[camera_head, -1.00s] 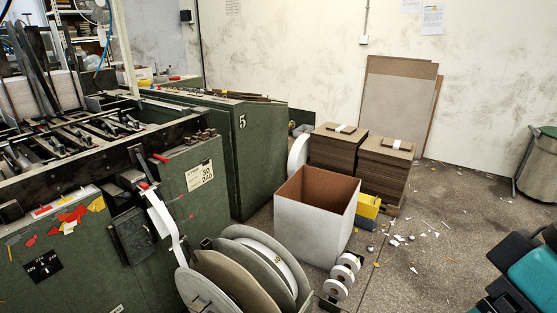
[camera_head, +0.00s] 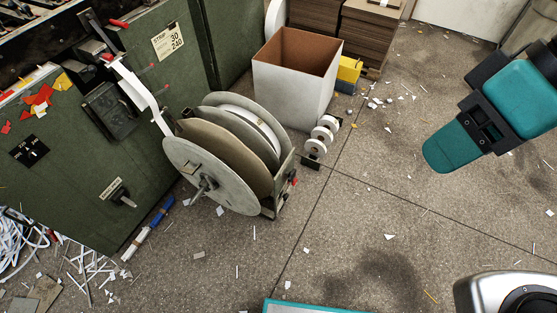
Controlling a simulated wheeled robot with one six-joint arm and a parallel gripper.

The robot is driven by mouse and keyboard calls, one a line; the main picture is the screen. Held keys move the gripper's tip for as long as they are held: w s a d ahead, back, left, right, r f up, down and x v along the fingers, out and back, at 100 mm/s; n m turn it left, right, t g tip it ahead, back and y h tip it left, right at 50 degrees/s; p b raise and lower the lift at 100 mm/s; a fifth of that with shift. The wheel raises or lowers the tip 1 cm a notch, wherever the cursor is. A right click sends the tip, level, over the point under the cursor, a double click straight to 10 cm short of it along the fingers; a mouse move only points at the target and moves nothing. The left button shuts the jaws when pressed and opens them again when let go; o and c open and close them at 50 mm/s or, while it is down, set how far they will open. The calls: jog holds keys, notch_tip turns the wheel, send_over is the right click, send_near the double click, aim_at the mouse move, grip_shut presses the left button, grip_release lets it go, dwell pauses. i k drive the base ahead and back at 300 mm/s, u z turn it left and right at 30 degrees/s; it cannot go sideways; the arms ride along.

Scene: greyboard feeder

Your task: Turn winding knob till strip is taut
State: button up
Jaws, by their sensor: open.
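A white strip (camera_head: 140,90) runs from the top of the green machine down toward a reel stand (camera_head: 284,188) on the floor. It looks slightly curved, and I cannot tell its tension. The stand holds large grey discs (camera_head: 213,178) with a white roll (camera_head: 258,125) between them. A hub with a small handle (camera_head: 207,183) is at the centre of the front disc. A dark knob (camera_head: 124,199) is low on the machine's front, under a small label too small to read. I cannot tell which one is the winding knob.
The green machine (camera_head: 75,180) fills the left. An open box (camera_head: 293,95) and small white rolls (camera_head: 319,140) stand behind the reel. A blue-and-white object (camera_head: 150,230) and paper strips (camera_head: 85,275) lie on the floor. The floor right of the reel is mostly clear.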

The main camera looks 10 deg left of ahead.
aim_at(291, 175)
jog(key=z, duration=1.05)
jog(key=i, duration=0.9)
jog(key=u, duration=1.15)
